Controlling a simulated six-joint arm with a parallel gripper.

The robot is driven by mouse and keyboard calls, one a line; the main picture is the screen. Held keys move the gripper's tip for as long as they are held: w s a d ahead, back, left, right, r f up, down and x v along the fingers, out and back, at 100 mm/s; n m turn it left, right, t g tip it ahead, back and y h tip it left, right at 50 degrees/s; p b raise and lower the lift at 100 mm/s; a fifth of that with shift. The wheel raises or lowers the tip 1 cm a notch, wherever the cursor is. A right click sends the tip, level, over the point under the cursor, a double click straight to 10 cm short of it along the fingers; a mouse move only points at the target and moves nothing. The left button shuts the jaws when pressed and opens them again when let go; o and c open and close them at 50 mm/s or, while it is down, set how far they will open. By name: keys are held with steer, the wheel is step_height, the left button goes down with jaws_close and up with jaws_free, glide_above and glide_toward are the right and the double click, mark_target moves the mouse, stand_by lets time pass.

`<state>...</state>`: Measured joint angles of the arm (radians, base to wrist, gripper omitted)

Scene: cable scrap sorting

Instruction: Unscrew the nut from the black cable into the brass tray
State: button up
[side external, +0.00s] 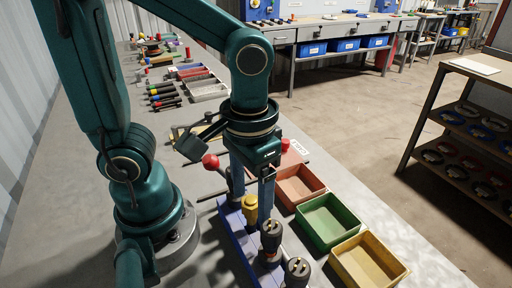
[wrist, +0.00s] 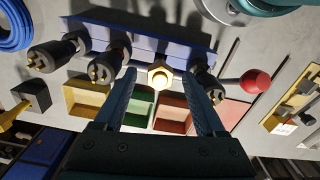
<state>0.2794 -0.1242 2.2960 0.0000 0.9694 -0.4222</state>
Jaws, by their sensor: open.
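My gripper (side external: 252,207) is open and points down over a blue rail (side external: 232,236). In the wrist view its fingertips (wrist: 161,74) stand apart on either side of a brass hex nut (wrist: 160,76), with gaps visible. The nut also shows in the side view as a yellow-brass piece (side external: 250,203) between the fingers. The cable under the nut is hidden, so its colour cannot be told. Several black cable ends (side external: 271,234) with brass inside stand upright in the same rail. A yellow, brass-coloured tray (side external: 386,275) is at the near end of the tray row.
A green tray (side external: 345,232) and a reddish tray (side external: 308,196) stand beside the yellow one, along the rail. A red ball-ended lever (wrist: 255,82) sticks out close to my gripper. Coloured tools (side external: 163,98) lie farther back on the bench.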

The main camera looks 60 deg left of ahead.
jaws_close()
steer(key=n, duration=0.6)
steer(key=shift+n, duration=0.3)
steer(key=n, duration=0.5)
steer(key=shift+n, duration=0.3)
steer(key=n, duration=1.2)
jaws_free()
